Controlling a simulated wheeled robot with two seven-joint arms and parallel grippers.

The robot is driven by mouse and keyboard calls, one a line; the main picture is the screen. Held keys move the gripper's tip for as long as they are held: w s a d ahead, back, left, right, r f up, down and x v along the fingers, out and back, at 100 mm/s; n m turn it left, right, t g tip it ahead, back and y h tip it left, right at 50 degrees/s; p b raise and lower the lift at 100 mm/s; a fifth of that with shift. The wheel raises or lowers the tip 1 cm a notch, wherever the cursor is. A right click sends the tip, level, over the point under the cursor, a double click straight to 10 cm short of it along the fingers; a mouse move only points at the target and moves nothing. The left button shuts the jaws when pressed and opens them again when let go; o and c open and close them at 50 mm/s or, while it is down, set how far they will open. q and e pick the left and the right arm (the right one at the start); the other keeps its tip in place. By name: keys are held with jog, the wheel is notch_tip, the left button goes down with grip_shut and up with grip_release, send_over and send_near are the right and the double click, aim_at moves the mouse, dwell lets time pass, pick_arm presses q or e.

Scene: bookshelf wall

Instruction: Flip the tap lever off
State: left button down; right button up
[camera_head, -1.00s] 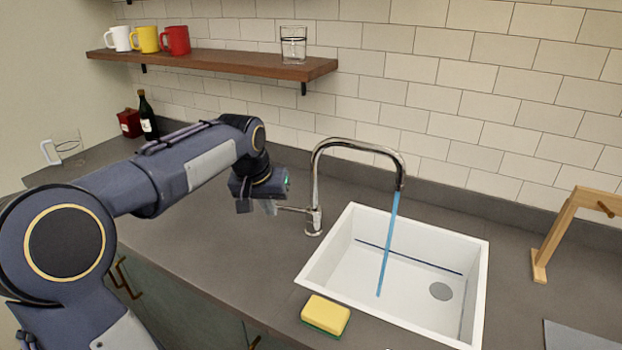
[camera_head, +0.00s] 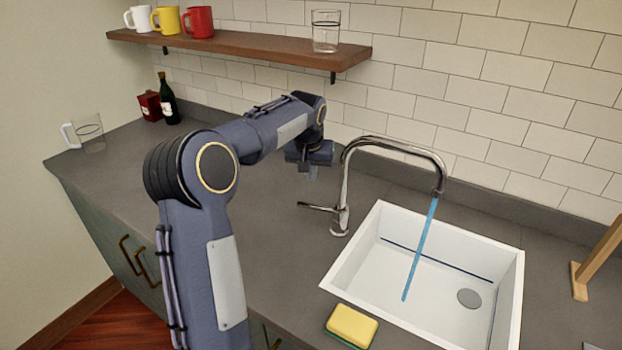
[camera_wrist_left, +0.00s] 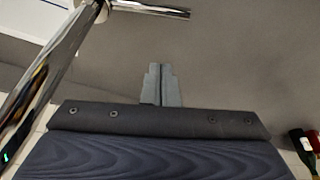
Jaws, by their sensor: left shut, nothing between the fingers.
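The chrome tap (camera_head: 345,185) stands behind the left corner of the white sink, with a blue stream of water (camera_head: 420,250) falling from its spout. Its lever (camera_head: 317,207) sticks out to the left from the base of the tap, roughly level. My left gripper (camera_head: 312,173) is above and behind the lever, apart from it, with empty, closed fingers. In the left wrist view the shut fingers (camera_wrist_left: 161,85) point at the bare counter, and the lever (camera_wrist_left: 150,9) shows at the top, beyond the fingertips. My right gripper is not in view.
The white sink (camera_head: 345,280) has a yellow and green sponge (camera_head: 351,326) at its front left. A wooden stand (camera_head: 597,260) is at the right. A shelf (camera_head: 240,42) holds mugs and a glass.

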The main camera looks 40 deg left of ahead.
aim_at(322, 209)
pick_arm(q)
jog(key=p+x, duration=0.1)
jog(key=x, duration=0.6)
jog(key=shift+f, duration=0.45)
jog(key=s, duration=0.1)
jog(key=s+d, duration=0.1)
jog(key=s, duration=0.1)
jog(key=shift+d+r+p, duration=0.25)
jog(key=shift+r+p, duration=0.1)
jog(key=shift+s+d, duration=0.1)
jog(key=shift+f, duration=0.1)
